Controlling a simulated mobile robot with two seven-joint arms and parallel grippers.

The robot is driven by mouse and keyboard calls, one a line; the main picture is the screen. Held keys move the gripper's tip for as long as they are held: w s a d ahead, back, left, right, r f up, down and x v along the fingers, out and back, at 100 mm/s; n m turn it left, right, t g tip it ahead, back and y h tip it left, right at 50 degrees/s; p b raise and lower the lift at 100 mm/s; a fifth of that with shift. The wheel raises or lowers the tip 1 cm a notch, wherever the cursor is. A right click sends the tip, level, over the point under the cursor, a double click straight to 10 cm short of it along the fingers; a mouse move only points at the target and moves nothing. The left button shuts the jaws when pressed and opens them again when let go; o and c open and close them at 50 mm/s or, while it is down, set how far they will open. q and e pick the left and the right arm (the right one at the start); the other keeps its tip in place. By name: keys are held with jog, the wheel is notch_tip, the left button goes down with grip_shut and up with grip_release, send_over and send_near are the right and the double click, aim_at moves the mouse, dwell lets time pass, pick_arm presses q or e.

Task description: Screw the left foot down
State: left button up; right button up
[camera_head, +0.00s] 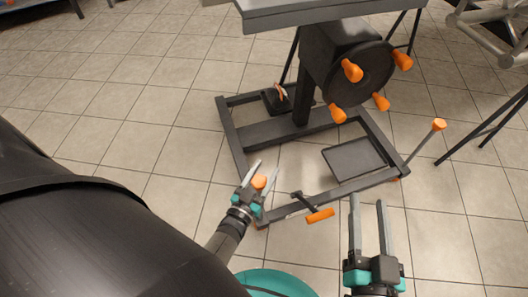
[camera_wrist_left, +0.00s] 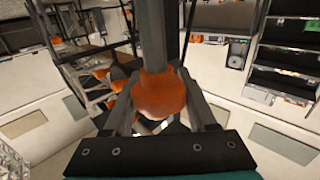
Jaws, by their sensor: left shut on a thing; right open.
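An orange knob (camera_head: 259,182), the left foot's screw, is at the front left corner of the dark base frame (camera_head: 234,138). My left gripper (camera_head: 261,174) is around the knob, shut on it. In the left wrist view the orange knob (camera_wrist_left: 158,95) sits between the two fingers, with a grey rod (camera_wrist_left: 152,35) running up from it. The foot's lower end is hidden by the gripper in the head view. My right gripper (camera_head: 367,202) is open and empty, in front of the frame's front bar.
A lever with an orange handle (camera_head: 320,216) sticks out from the front bar between my grippers. A flat dark plate (camera_head: 355,160) lies inside the frame. An orange-topped rod (camera_head: 439,124) leans at the front right corner. A dark wheel with orange knobs (camera_head: 358,85) stands above.

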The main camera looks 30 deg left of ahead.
pick_arm(q)
jog(key=shift+m+h, duration=0.4)
jog(key=m+h, duration=0.2)
jog(key=h, duration=0.1)
jog(key=d+m+g+h, duration=0.1)
jog(key=m+h, duration=0.1)
jog(key=h, duration=0.2)
jog(key=shift+d, duration=0.1)
jog(key=shift+d+r+m+g+h, duration=0.15)
jog(key=shift+d+m+g+h, duration=0.2)
jog(key=shift+m+h, duration=0.4)
jog(key=o, duration=1.4)
jog(key=shift+s+a, duration=0.1)
jog(key=shift+c, duration=0.2)
jog(key=shift+s, duration=0.1)
jog(key=v, duration=1.5)
jog(key=shift+a, duration=0.2)
pick_arm(e)
jog(key=shift+w+f+g, duration=0.15)
jog(key=shift+g, duration=0.15)
